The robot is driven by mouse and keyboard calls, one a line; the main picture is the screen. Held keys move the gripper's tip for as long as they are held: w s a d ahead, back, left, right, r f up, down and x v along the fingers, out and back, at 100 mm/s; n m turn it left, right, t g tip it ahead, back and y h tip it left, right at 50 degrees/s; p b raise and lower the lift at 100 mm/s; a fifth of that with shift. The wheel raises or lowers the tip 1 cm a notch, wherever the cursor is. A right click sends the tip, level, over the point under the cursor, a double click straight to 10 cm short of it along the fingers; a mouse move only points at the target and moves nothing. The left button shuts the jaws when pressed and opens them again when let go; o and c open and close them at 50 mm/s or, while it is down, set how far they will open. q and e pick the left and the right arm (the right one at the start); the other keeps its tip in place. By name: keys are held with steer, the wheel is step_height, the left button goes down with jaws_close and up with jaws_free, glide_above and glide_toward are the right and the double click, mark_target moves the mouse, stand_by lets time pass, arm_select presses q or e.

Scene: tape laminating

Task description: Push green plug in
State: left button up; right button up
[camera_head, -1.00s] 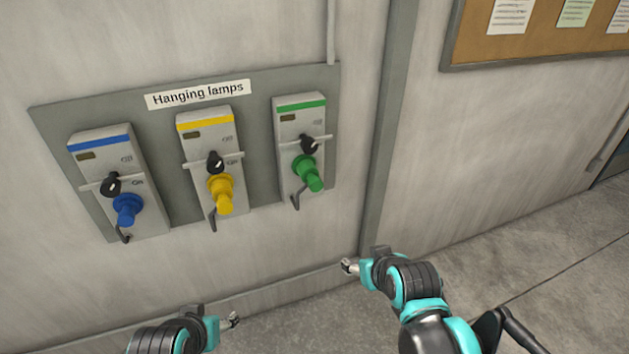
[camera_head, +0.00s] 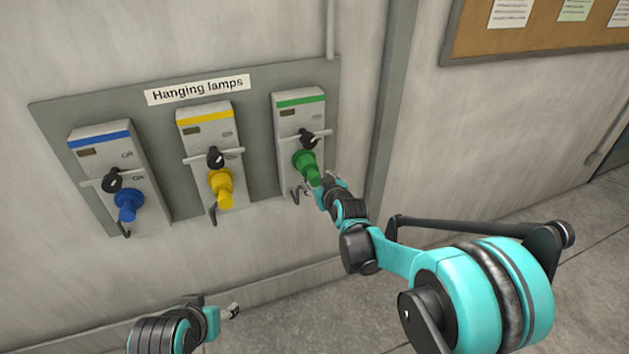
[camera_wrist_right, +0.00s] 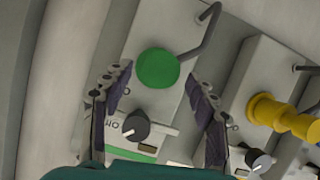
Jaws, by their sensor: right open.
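The green plug (camera_head: 308,165) sticks out of the socket box with the green stripe (camera_head: 300,112), at the right end of the grey panel. In the right wrist view the round end of the green plug (camera_wrist_right: 158,68) shows between and just beyond my open fingers. My right gripper (camera_head: 322,185) is at the plug's outer end in the head view; the fingertips there are partly hidden. In the wrist view my right gripper (camera_wrist_right: 158,80) is open, one finger on each side. My left gripper (camera_head: 236,310) is low at the left, away from the panel; its jaw state is too small to tell.
The yellow plug (camera_head: 222,188) and the blue plug (camera_head: 128,204) sit in boxes to the left. A black knob (camera_head: 308,138) sits above the green plug and a bent hook (camera_head: 295,194) below it. A vertical wall post (camera_head: 385,130) stands right of the panel.

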mark_target(311, 170)
steer(key=shift+b+x, duration=0.35)
steer(key=shift+x, duration=1.35)
jaws_close()
steer(key=w, duration=0.2)
steer(key=w+a, duration=0.1)
steer(key=w, duration=0.1)
steer(key=shift+w+a, duration=0.2)
steer(key=shift+w, duration=0.05)
steer(key=shift+r, duration=0.1)
steer(key=shift+c, duration=1)
jaws_free()
steer(key=shift+o, duration=1)
steer(key=shift+w, duration=0.15)
